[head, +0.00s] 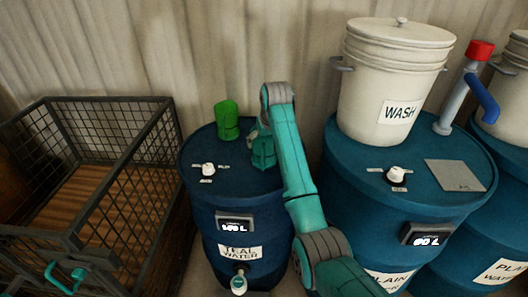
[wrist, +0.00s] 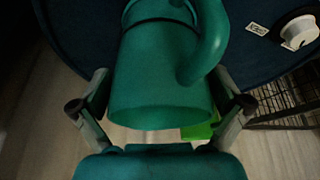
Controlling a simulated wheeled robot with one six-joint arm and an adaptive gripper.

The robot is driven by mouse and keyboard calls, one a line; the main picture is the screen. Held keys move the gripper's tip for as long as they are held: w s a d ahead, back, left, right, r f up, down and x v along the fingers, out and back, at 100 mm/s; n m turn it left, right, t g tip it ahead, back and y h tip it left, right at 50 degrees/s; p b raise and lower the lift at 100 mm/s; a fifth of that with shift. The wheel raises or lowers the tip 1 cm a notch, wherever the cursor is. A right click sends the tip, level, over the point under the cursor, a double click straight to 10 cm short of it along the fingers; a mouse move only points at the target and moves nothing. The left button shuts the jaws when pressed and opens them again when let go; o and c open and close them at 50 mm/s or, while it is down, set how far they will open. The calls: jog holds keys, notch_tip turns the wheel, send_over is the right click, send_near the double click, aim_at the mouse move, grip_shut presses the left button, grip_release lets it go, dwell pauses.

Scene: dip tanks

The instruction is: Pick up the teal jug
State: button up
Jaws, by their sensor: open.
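The teal jug (wrist: 160,75) fills the middle of the wrist view, with its curved handle (wrist: 208,45) on the right side. My gripper (wrist: 160,98) is open, with one finger on each side of the jug's body; I cannot tell whether either finger touches it. In the head view the jug (head: 263,153) is on the lid of the teal water drum (head: 225,185), towards its right side. My gripper partly blends with it there, as both are teal.
A green container (head: 227,120) stands just left of the jug on the same lid, near a white knob (head: 208,169). A wire crate (head: 75,195) is at the left. The plain water drum (head: 400,205) at the right bears a white wash bucket (head: 388,85).

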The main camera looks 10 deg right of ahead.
jog(key=c, duration=0.9)
jog(key=shift+c, duration=0.3)
